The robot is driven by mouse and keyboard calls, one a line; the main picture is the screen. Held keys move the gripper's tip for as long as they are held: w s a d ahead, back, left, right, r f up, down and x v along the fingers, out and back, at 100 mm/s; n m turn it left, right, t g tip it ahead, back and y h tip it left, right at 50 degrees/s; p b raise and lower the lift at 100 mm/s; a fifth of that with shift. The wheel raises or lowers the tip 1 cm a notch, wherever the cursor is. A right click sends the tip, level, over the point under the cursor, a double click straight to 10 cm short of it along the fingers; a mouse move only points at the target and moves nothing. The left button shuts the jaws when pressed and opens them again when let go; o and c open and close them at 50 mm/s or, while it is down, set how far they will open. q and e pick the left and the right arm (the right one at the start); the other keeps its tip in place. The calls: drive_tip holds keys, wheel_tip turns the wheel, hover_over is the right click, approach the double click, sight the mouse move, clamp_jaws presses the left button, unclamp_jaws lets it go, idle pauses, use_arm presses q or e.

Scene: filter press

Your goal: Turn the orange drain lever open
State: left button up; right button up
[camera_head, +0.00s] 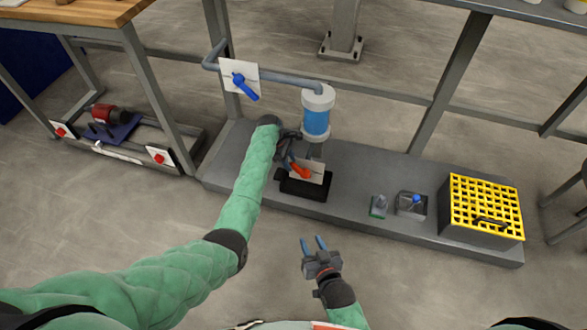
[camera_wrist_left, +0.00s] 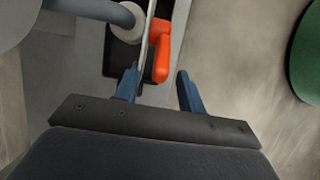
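The orange drain lever (camera_head: 302,172) sits in front of a white plate (camera_head: 318,168) above a black tray (camera_head: 301,190), below the blue and white filter housing (camera_head: 316,115). My left gripper (camera_head: 289,163) is close beside the lever, partly hidden by its own wrist. In the left wrist view the lever (camera_wrist_left: 161,52) hangs down just ahead of the two blue fingers, its lower end roughly between the tips. The fingers (camera_wrist_left: 160,78) are apart, with a visible gap from the lever on the right; contact on the left is unclear. My right gripper (camera_head: 313,243) is open and empty over the floor.
A blue-handled valve (camera_head: 244,86) on a white plate is up on the pipe. On the grey platform (camera_head: 350,207) right of the tray stand a small clear item (camera_head: 379,204), a grey box with a blue knob (camera_head: 412,203) and a yellow-grid crate (camera_head: 484,207).

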sight(300, 170)
use_arm(q)
drive_tip(key=b+x, duration=0.1)
drive_tip(key=x, duration=0.3)
drive_tip(key=shift+f, duration=0.1)
use_arm(e)
drive_tip(key=w+r+t+y, duration=0.1)
drive_tip(key=w+r+t, duration=0.2)
drive_tip(key=r, duration=0.8)
drive_tip(key=shift+w+r+t, duration=0.3)
drive_tip(key=shift+w+t, duration=0.05)
drive_tip(key=shift+t, duration=0.25)
use_arm(q)
drive_tip(key=shift+c, duration=0.2)
use_arm(e)
drive_tip(key=shift+a, duration=0.1)
use_arm(q)
clamp_jaws()
use_arm(e)
drive_tip(key=shift+f, duration=0.1)
